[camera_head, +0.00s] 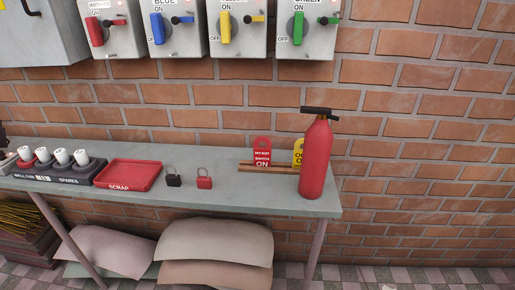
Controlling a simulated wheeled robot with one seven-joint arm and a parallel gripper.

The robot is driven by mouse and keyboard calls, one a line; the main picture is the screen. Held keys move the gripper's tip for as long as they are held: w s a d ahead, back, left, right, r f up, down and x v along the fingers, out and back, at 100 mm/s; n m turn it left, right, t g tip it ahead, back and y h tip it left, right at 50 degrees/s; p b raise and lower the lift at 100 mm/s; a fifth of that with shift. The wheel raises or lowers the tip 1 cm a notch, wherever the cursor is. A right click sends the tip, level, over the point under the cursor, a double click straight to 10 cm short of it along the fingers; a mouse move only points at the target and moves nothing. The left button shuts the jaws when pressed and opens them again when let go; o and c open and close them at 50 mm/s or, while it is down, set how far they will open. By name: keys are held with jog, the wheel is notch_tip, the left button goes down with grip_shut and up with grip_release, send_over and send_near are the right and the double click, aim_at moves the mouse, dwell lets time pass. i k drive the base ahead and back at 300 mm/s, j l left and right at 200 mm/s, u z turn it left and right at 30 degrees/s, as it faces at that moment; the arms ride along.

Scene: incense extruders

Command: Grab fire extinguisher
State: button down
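A red fire extinguisher (315,162) with a black handle on top stands upright near the right end of a grey table (225,195). It partly covers a yellow tag (298,152) behind it. My gripper is not in view, so its state and its distance from the extinguisher do not show.
Beside the extinguisher, a red tag (262,152) stands in a wooden rack (262,168). A red padlock (204,179), a black padlock (174,177) and a red scrap tray (130,174) lie further left. Switch boxes (310,45) hang above. Sacks (215,242) lie under the table.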

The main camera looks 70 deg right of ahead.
aim_at(319, 138)
jog(key=k+l+u, duration=0.15)
jog(key=k+l, duration=1.2)
